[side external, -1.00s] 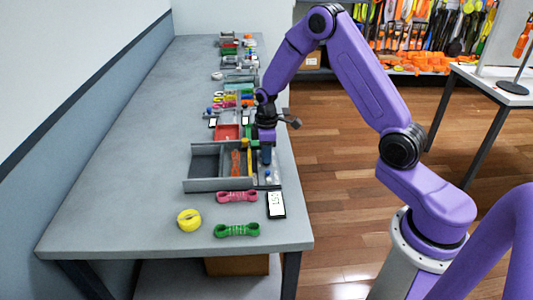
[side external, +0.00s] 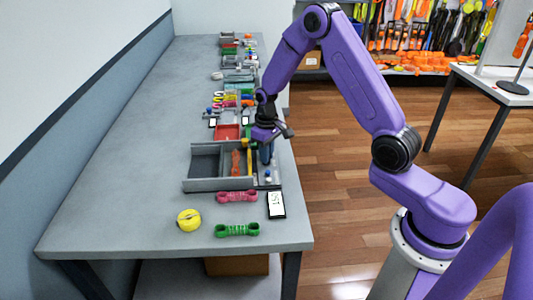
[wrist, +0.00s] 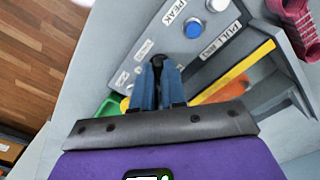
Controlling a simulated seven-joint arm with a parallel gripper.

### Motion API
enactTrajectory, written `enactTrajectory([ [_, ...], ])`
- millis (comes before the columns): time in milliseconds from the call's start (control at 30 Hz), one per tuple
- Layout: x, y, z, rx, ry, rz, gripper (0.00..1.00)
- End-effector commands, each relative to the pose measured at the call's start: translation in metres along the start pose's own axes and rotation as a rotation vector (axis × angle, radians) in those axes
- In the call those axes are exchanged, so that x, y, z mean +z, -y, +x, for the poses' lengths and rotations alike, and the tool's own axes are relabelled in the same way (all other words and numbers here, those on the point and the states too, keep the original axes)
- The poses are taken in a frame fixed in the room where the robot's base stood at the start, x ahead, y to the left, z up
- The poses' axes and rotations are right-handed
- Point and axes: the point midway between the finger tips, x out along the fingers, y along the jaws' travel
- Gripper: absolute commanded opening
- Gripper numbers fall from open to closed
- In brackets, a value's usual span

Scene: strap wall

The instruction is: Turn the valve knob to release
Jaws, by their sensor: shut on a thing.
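The valve knob (wrist: 157,60) is small and black and stands on a light grey panel (wrist: 147,33) in the wrist view. My gripper (wrist: 158,72) has its blue fingers shut on this knob, and they hide part of it. In the side view my gripper (side external: 267,156) points down at the panel beside the grey tray, and the knob itself is hidden there. A blue button (wrist: 193,28) and a white button (wrist: 217,5) sit farther along the panel, by printed labels, one reading PEAK.
A grey tray (side external: 207,184) with a yellow bar (side external: 249,155) and an orange strap (side external: 235,162) adjoins the panel. A pink strap (side external: 237,196), green strap (side external: 237,230), yellow roll (side external: 189,220) and label card (side external: 276,205) lie nearer. The table's left side is clear.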

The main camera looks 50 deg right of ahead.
Motion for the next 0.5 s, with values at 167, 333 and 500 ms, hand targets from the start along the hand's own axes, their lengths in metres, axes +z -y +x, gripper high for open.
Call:
enactTrajectory([
  [167, -0.0007, 0.0004, -0.0010, 0.000, -0.002, 0.169, 0.00],
  [333, -0.0008, 0.0004, -0.0011, 0.000, -0.002, 0.331, 0.00],
  [500, -0.0008, 0.0002, -0.0012, 0.000, -0.002, 0.488, 0.00],
])
